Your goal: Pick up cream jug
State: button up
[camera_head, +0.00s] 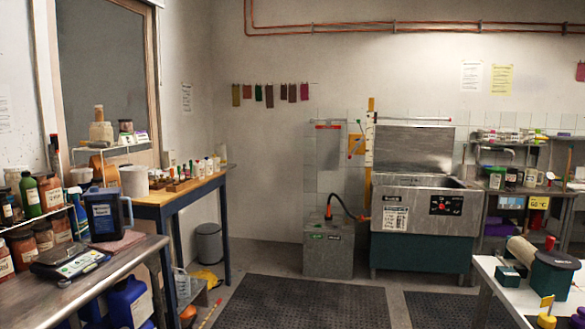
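No thing in view is clearly a cream jug. A pale, off-white cylindrical vessel (134,181) stands upright on the wooden-topped table at left; I cannot make out a spout or handle on it. A small cream, jug-like vessel (530,178) stands on the steel shelf at far right, among other small containers, too small to tell its shape. A dark blue jug with a handle (103,216) stands on the steel bench at left. My gripper is not in view.
A digital scale (66,262) sits on the left steel bench (130,258). A steel sink unit (425,222) and a grey box (328,247) with a hose stand at the back. A white table (488,266) is at right. Dark floor mats (305,300) cover clear floor in the middle.

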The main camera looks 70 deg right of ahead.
aim_at(530, 178)
jog(key=z, duration=3.3)
jog(key=i, duration=4.55)
jog(key=u, duration=0.05)
